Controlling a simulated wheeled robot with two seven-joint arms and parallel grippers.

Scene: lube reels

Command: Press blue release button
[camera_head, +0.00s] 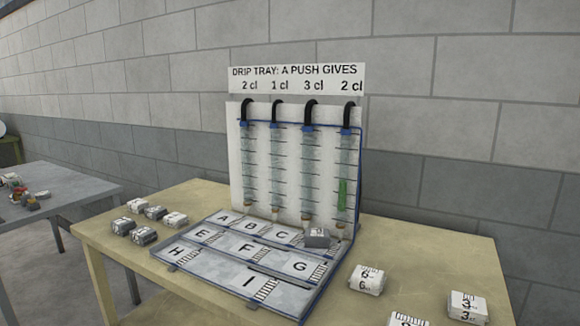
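A white panel (261,165) stands upright at the back of the tan table, with several clear graduated tubes and black hoses hooked over its top. Small blue parts show at the tube tops, at the far left one (243,123) and the far right one (346,131); I cannot tell whether either is the blue release button. The rightmost tube holds a green bar (342,194). A sign (296,78) above reads "DRIP TRAY: A PUSH GIVES 2 cl 1 cl 3 cl 2 cl". A blue line runs down the panel's right edge. Neither gripper is in view.
A grey tray (205,273) with lettered cells lies before the panel; a grey block (317,237) sits at its back right. White-grey blocks stand left (175,219) and right (367,279) on the tan table (446,259). A grey table (75,190) stands left.

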